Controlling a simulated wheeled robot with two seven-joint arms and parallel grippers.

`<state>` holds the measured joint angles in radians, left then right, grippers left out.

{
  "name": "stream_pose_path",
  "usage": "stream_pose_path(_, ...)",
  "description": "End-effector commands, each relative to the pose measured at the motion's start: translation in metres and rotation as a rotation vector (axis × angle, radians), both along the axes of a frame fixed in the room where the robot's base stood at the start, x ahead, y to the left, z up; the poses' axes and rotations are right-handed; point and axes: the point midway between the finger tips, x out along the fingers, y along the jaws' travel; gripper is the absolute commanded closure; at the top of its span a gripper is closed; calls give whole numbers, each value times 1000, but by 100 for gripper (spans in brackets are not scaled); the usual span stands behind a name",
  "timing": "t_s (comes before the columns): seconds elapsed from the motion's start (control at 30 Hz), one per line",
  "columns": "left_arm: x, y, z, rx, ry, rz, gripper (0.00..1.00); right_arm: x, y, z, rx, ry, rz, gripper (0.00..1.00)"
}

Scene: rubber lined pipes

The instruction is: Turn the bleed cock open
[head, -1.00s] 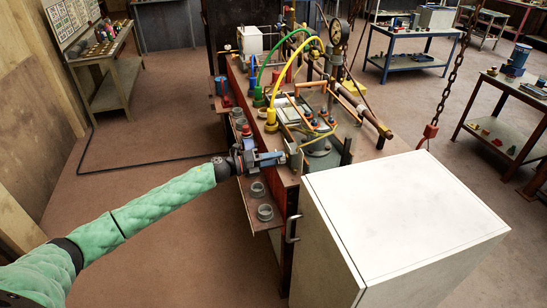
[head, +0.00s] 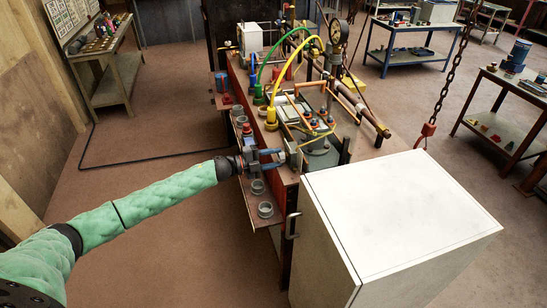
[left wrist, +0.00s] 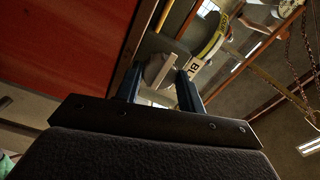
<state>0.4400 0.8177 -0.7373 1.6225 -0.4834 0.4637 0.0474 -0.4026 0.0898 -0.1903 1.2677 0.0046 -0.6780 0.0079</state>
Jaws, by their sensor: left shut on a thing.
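The bleed cock (head: 293,155) is a small grey fitting with a flat lever at the near left edge of the bench. My left gripper (head: 282,157) reaches it from the left, with its blue fingers on either side. In the left wrist view, the pale grey lever of the cock (left wrist: 160,72) stands between the two blue fingers (left wrist: 160,85). The left gripper is shut on this lever. The lever's exact angle is hard to judge in the head view. My right gripper is out of view.
A white cabinet (head: 400,220) stands close at the right front of the bench. Grey rings (head: 265,210) sit on the low side shelf below my gripper. Yellow (head: 272,115) and green hoses, an orange frame and a gauge (head: 338,32) crowd the bench top. A chain hook (head: 429,130) hangs at right.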

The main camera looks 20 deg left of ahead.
Motion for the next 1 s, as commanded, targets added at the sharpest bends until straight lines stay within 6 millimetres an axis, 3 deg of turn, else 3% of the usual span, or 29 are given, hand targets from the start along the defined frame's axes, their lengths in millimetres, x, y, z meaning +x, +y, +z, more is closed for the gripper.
stream_pose_path(0.47,1,1,0,-7,11,3,84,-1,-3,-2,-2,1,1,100)
stream_pose_path(0.5,1,1,0,-7,11,3,57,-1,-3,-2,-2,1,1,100)
stream_pose_path(0.6,1,1,0,-7,11,2,40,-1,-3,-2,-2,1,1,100)
stream_pose_path(1.0,-1,0,-4,-5,15,0,40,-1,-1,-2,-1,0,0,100)
